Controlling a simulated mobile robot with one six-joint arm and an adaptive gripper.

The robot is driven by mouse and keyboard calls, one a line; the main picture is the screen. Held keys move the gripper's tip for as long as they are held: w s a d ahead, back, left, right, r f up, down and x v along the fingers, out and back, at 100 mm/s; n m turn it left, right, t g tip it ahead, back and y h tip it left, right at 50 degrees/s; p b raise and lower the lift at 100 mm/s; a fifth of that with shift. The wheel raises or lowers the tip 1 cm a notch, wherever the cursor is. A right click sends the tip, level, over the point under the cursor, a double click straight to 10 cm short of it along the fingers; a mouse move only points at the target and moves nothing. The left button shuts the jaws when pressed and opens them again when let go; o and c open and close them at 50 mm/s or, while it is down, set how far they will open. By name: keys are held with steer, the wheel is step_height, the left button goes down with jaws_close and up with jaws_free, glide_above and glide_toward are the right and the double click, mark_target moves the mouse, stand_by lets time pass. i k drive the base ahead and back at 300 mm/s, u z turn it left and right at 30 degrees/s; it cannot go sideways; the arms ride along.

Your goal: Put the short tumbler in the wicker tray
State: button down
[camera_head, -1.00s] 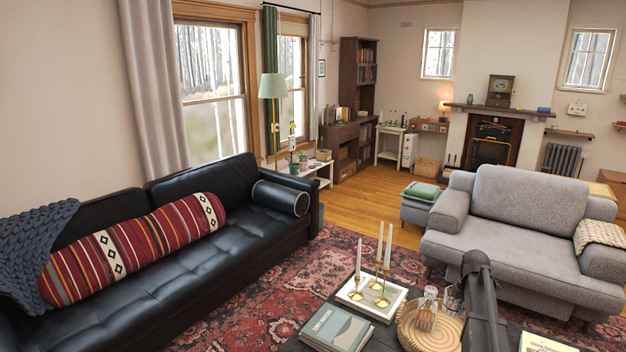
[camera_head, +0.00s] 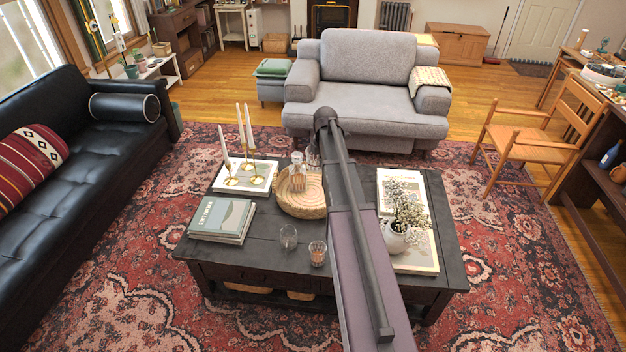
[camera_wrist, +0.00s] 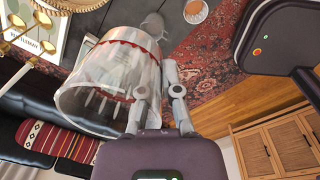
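A clear glass tumbler (camera_wrist: 108,82), the short tumbler by its look, fills the left middle of the wrist view, open mouth toward the camera. My gripper (camera_wrist: 166,75) is closed at its wall, one finger appearing inside and one outside. In the head view my arm partly covers this glass (camera_head: 313,154), near the back right of the round wicker tray (camera_head: 300,203). The tray's edge also shows at the upper left of the wrist view (camera_wrist: 72,4). My fingers are hidden in the head view. Whether the glass touches the tray cannot be told.
A glass decanter (camera_head: 297,172) stands on the wicker tray. Candlesticks (camera_head: 250,178) stand to its left. Books (camera_head: 222,220), a clear glass (camera_head: 289,237) and an amber glass (camera_head: 317,253) sit nearer the front. A flower vase (camera_head: 398,236) stands right of my arm.

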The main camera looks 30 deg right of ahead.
mark_target(320, 201)
steer(key=k, duration=1.3)
steer(key=z, duration=0.55)
steer(key=i, duration=1.95)
steer(key=u, duration=0.5)
